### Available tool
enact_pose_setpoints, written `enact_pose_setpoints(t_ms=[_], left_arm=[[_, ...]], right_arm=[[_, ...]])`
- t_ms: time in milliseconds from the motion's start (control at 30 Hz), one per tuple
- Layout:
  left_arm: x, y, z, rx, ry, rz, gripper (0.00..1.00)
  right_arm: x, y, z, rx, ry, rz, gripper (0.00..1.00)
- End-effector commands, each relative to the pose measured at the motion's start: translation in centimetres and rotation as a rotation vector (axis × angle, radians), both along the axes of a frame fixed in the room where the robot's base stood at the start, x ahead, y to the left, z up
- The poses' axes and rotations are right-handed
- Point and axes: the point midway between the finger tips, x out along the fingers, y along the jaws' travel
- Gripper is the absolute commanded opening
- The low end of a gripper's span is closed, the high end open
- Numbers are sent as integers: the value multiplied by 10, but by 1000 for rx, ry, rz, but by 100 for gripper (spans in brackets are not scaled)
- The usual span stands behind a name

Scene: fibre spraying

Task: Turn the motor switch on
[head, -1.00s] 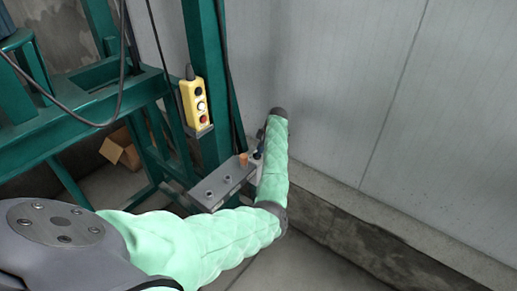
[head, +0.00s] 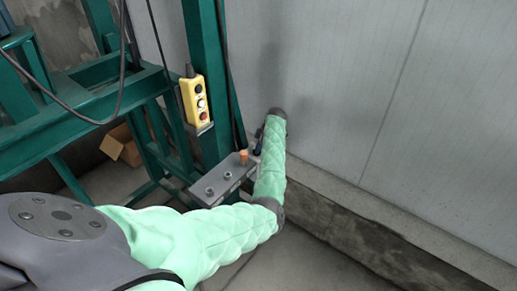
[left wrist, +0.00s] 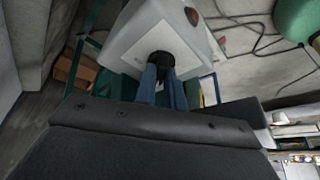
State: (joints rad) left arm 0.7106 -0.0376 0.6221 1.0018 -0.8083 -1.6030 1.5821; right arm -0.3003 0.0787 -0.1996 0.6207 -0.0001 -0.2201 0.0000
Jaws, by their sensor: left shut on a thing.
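A grey control box (head: 222,182) with round fittings and an orange knob (head: 243,157) on top is fixed by the green post in the head view. The left wrist view shows a light grey box face (left wrist: 140,38) with a black switch knob (left wrist: 160,58) and a red button (left wrist: 192,16). My left gripper (left wrist: 164,76) has its blue fingers shut on the black knob, partly covering it. In the head view my left gripper (head: 257,151) is small and mostly hidden beside my green-sleeved forearm. My right gripper is not in view.
A yellow pendant (head: 196,100) with several buttons hangs on the green post (head: 206,60), just left of my forearm. Cables hang beside the green frame. A grey panel wall (head: 330,90) stands behind and to the right. A cardboard box (head: 121,145) lies under the frame.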

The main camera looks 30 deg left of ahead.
Motion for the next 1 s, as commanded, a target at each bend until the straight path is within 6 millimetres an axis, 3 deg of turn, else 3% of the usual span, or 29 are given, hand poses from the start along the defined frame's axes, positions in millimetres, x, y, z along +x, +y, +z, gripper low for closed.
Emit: enact_pose_setpoints(t_ms=[367,1000], left_arm=[[-1,-1,0,1,-3,-215,0],[-5,1,2,3,-2,-818,0]], right_arm=[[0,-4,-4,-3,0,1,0],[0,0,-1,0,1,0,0]])
